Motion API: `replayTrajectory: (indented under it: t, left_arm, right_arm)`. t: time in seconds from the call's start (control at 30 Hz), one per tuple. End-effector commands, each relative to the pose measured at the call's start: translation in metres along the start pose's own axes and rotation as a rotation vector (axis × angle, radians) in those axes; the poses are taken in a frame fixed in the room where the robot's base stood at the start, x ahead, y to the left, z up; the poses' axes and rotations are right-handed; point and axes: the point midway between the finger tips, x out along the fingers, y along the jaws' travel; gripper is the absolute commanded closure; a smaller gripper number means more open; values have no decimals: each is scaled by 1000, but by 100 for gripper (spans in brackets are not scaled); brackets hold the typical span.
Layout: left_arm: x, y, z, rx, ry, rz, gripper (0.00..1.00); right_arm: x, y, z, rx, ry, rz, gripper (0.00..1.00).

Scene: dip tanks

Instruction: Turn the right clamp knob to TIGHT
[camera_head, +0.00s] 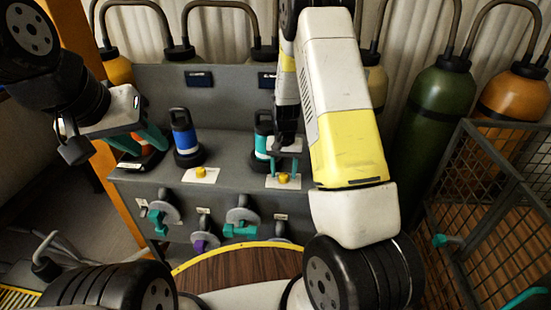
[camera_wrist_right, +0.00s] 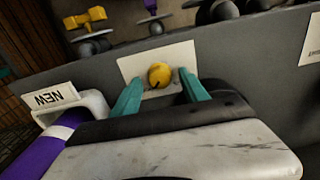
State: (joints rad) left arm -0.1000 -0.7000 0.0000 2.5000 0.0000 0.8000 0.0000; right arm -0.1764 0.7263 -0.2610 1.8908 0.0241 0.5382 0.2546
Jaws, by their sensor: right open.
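The right clamp knob (camera_head: 284,177) is a small yellow knob on a white plate (camera_head: 271,184) on the bench's top front edge. The knob also shows in the right wrist view (camera_wrist_right: 160,75), with a dark mark on its lower side; no TIGHT lettering is legible. My right gripper (camera_head: 283,170) is open, its teal fingertips on either side of the knob, with gaps visible in the wrist view (camera_wrist_right: 160,90). My left gripper (camera_head: 141,144) appears open, its teal fingers apart in front of an orange and black object (camera_head: 143,157). Contact there cannot be told.
A second yellow knob (camera_head: 201,172) sits on a plate before a blue cylinder (camera_head: 184,137). A teal-and-white cylinder (camera_head: 262,142) stands behind my right gripper. Handled valves (camera_head: 241,217) project from the bench front. A purple-and-white object (camera_wrist_right: 58,137) with a NEW label is close by my right gripper.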

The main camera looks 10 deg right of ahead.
Motion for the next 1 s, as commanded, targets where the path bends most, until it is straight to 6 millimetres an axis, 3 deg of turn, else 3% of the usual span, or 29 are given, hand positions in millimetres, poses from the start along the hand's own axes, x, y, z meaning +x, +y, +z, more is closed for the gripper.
replayTrajectory:
  t: [0.33,0.5,0.83,0.93,1.0]
  left_arm:
    - [0,0,0,0,0,0,64]
    - [0,0,0,0,0,0,64]
    - [0,0,0,0,0,0,64]
    - [0,0,0,0,0,0,64]
    - [0,0,0,0,0,0,64]
  right_arm:
    - [-57,0,-1,-1,4,-1,48]
    - [-68,0,0,0,1,0,48]
    - [-71,0,0,-1,3,-3,48]
    - [-86,0,3,-5,16,-21,48]
    - [-107,0,9,-14,34,-46,48]
